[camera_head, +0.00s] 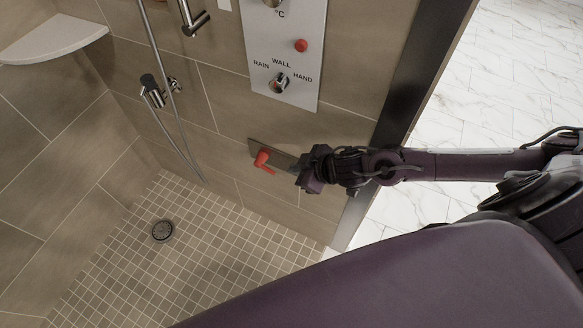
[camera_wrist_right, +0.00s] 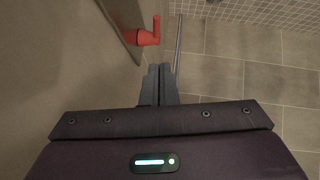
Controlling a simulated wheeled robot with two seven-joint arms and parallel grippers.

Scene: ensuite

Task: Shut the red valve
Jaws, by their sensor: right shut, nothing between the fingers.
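The red valve (camera_head: 263,160) has a lever handle and sits on a metal plate (camera_head: 268,150) low on the tiled shower wall. In the head view its lever points down and to the right. My right gripper (camera_head: 303,172) is just right of the valve, apart from it. In the right wrist view the red valve (camera_wrist_right: 147,36) is ahead and slightly left of the fingertips. My right gripper (camera_wrist_right: 160,70) is shut there with nothing between its fingers. My left gripper is not in view.
A control panel (camera_head: 295,45) with a knob (camera_head: 279,83) and a red button (camera_head: 301,45) is above the valve. A hand shower (camera_head: 152,90) with its hose hangs to the left. The mosaic floor with a drain (camera_head: 162,231) is clear. A dark door frame (camera_head: 405,80) stands right.

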